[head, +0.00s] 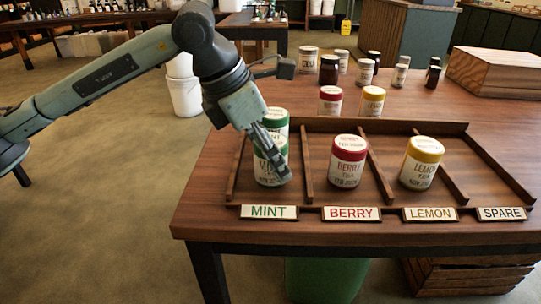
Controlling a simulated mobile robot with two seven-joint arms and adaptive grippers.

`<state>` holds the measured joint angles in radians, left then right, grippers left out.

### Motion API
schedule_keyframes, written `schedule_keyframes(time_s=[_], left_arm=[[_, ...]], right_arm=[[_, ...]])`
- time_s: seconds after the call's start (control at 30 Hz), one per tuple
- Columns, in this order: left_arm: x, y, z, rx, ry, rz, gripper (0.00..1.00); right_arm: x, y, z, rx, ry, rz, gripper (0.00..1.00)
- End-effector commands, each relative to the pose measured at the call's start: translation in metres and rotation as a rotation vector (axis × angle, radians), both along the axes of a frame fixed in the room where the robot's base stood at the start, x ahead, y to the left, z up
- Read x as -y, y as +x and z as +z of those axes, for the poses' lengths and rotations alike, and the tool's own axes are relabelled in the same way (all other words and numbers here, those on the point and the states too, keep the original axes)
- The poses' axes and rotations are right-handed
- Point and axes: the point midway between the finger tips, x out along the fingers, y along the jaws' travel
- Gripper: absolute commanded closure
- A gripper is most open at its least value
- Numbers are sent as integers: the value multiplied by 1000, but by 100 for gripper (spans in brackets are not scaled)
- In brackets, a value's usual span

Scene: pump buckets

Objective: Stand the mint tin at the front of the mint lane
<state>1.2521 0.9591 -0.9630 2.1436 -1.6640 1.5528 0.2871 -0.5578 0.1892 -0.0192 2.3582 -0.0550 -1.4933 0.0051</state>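A white mint tin with a green band (267,174) stands upright in the front part of the mint lane, behind the MINT label (268,212). A second green-topped tin (277,118) stands close behind it. My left gripper (279,165) reaches down from the upper left over the front mint tin. Its fingers lie across the tin's right side and hide part of its lid and label. Whether they grip the tin or only pass before it cannot be told. My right gripper is not in view.
The wooden rack (310,190) has low dividers. A red-lidded berry tin (348,160) and a yellow-lidded lemon tin (422,162) stand in their lanes; the spare lane (480,185) is empty. More tins and dark jars (329,69) stand behind. A wooden box (495,72) sits at back right.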

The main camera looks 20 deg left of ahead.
Motion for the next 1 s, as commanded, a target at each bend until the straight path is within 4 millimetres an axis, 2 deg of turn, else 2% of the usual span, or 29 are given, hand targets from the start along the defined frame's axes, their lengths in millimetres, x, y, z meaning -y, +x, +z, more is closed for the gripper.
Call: schedule_keyframes(time_s=[0.43, 0.5, 1.0], left_arm=[[0, 0, 3, 0, 0, 0, 31], [0, 0, 8, 1, 0, 0, 31], [-31, -28, 99, 3, -1, 1, 31]], right_arm=[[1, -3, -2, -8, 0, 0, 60], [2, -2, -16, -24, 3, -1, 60], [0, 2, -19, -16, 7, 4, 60]])
